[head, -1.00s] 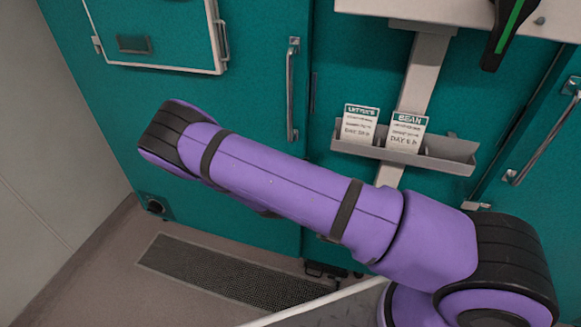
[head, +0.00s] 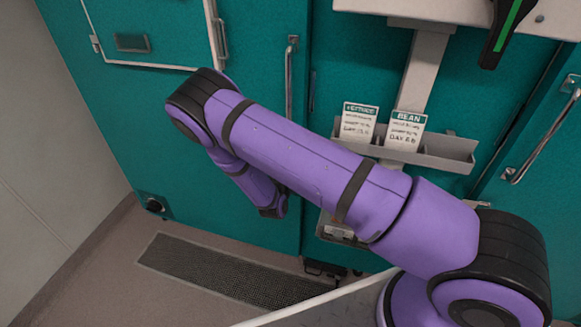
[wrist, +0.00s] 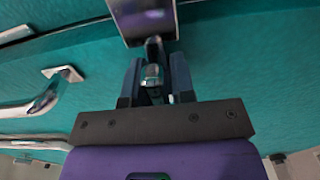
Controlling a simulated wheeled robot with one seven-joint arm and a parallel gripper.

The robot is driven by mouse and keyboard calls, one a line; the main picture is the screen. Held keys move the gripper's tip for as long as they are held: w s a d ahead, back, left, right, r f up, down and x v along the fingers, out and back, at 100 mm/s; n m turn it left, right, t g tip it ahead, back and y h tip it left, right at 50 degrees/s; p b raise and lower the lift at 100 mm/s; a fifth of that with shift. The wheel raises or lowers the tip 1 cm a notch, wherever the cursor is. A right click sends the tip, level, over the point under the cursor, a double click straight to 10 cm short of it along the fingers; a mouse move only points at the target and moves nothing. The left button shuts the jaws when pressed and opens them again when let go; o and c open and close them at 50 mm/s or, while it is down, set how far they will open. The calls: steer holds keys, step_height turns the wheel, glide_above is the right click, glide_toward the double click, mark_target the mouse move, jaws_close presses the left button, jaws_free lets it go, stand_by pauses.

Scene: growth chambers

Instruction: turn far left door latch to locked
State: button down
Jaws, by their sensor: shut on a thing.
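In the wrist view, the two dark fingers of my gripper (wrist: 153,84) are closed around a small metal latch lever (wrist: 153,72). In the head view, my gripper is hidden behind my purple arm. A small pale plate (head: 337,229) shows just below the arm and may be the same latch plate. The far left door (head: 245,75) is teal and looks closed. The latch's exact setting cannot be read.
A vertical bar handle (head: 290,85) is on the left door, and another handle (head: 543,140) is at the right. A grey tray (head: 447,152) holds two label cards (head: 405,130). A floor grille (head: 225,275) lies below. A metal handle (wrist: 35,100) is left of my gripper.

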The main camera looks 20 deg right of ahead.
stand_by(0.4)
steer(key=c, duration=1.1)
jaws_free()
steer(key=shift+a, duration=0.1)
steer(key=v, duration=1)
steer(key=shift+s+a, duration=0.2)
steer(key=shift+s, duration=0.1)
